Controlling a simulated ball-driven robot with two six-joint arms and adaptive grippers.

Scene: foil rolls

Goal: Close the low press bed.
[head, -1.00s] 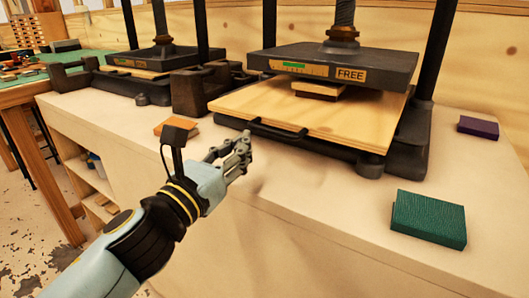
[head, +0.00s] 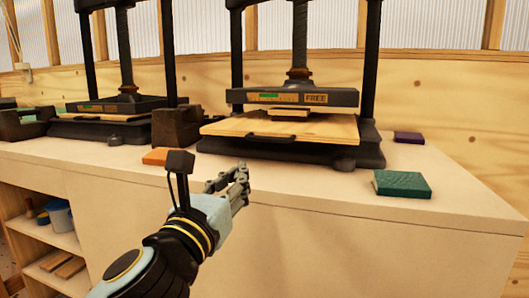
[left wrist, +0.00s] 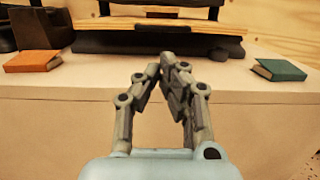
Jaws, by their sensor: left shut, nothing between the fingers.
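The right-hand press has a light wooden bed (head: 228,127) that sticks out toward me from under its raised black plate (head: 292,97), which is marked FREE. A dark handle (head: 271,138) runs along the bed's front edge. A small stack of boards (head: 289,113) sits on the bed under the plate. My left gripper (head: 243,173) is shut and empty, in front of the counter edge and below the bed, apart from the handle. In the left wrist view its fingertips (left wrist: 162,70) meet, with the bed's front edge (left wrist: 228,27) beyond them. My right gripper is not in view.
A second press (head: 115,105) stands to the left, with a dark block-shaped thing (head: 178,126) between the two. An orange book (head: 155,156) lies left of the bed, a green book (head: 402,184) and a purple one (head: 408,137) to the right. The counter front (head: 330,240) is clear.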

